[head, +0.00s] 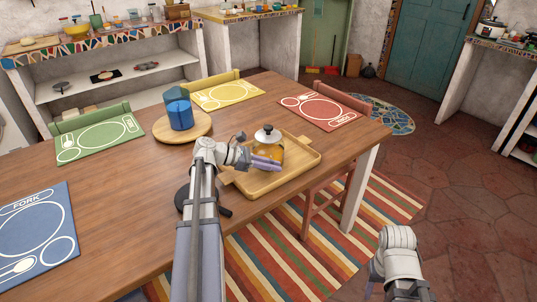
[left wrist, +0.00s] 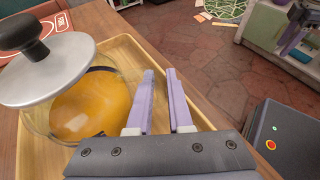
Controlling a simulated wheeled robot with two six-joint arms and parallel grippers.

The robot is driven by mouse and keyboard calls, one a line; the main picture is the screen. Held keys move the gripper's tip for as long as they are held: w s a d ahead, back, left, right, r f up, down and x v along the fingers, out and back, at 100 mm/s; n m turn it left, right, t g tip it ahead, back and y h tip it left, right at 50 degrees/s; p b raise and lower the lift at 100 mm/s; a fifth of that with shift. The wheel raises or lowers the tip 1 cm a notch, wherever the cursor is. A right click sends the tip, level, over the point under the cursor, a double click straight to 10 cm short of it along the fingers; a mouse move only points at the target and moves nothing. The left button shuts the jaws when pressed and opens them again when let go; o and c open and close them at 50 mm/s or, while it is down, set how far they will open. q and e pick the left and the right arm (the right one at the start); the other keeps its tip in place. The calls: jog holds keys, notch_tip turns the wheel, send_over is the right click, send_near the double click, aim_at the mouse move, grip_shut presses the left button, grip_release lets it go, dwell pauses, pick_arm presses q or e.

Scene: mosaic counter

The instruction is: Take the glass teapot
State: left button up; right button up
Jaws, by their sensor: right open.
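The glass teapot (head: 268,147) holds an amber liquid and has a silver lid with a black knob. It stands on a wooden tray (head: 302,157) near the table's right edge. My left gripper (head: 268,163) is at the near side of the teapot. In the left wrist view the teapot (left wrist: 88,105) is left of the gripper (left wrist: 160,76), whose fingers are apart with only tray visible between them. Whether a finger touches the glass I cannot tell. My right gripper (head: 374,272) is low at the right, off the table, mostly hidden by its wrist.
A round wooden board (head: 196,130) with a blue glass container (head: 179,110) stands behind the tray. A dark round object (head: 186,199) lies partly under my left arm. Yellow (head: 228,95), red (head: 318,112), green and blue placemats lie around the table. A chair stands at the right edge.

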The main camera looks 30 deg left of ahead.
pick_arm(q)
grip_shut()
dwell(1.0)
jog(key=shift+r, duration=0.1)
